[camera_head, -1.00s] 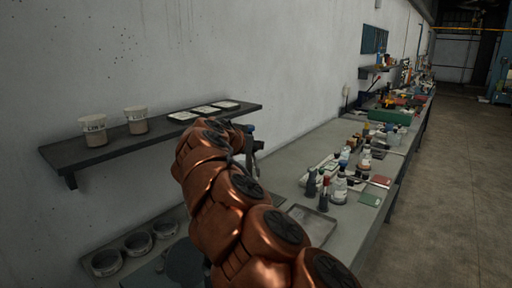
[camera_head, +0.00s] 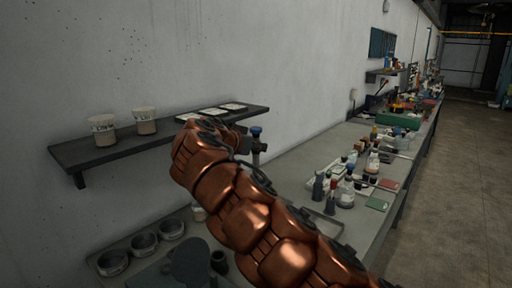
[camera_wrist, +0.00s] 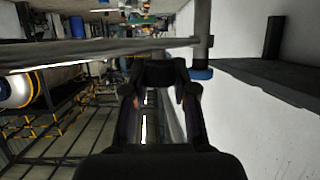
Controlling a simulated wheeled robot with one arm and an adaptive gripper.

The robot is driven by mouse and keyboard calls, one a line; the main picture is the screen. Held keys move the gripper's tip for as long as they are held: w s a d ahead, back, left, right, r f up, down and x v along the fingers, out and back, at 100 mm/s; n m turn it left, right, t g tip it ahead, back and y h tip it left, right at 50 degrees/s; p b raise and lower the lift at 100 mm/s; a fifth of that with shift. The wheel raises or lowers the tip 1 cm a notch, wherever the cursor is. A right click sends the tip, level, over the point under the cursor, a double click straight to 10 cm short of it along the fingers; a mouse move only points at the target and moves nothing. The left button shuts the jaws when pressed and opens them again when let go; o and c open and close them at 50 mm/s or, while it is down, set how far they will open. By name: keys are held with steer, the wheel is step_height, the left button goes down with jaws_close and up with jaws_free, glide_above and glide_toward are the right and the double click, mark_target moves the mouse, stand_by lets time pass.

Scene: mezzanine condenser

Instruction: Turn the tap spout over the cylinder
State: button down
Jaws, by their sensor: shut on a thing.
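The tap shows in the head view as a dark upright (camera_head: 257,150) with a blue top, just right of my arm's end. In the wrist view its post (camera_wrist: 203,25) ends in a blue knob (camera_wrist: 200,74), and the long grey spout (camera_wrist: 90,50) runs leftward from it across the picture. My gripper (camera_wrist: 161,68) is at the spout, near the post end, and is shut on it. In the head view my copper arm hides most of the gripper and the spout. I cannot surely pick out the cylinder in either view.
A wall shelf (camera_head: 80,153) with two labelled pots (camera_head: 102,131) and white trays stands behind my arm. Several round dishes (camera_head: 113,263) lie at lower left. Bottles (camera_head: 345,192) and a tray crowd the bench to the right. The floor (camera_head: 450,190) on the right is clear.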

stand_by(0.3)
steer(key=c, duration=0.9)
jaws_free()
steer(key=v, duration=1.2)
steer(key=shift+a, duration=0.1)
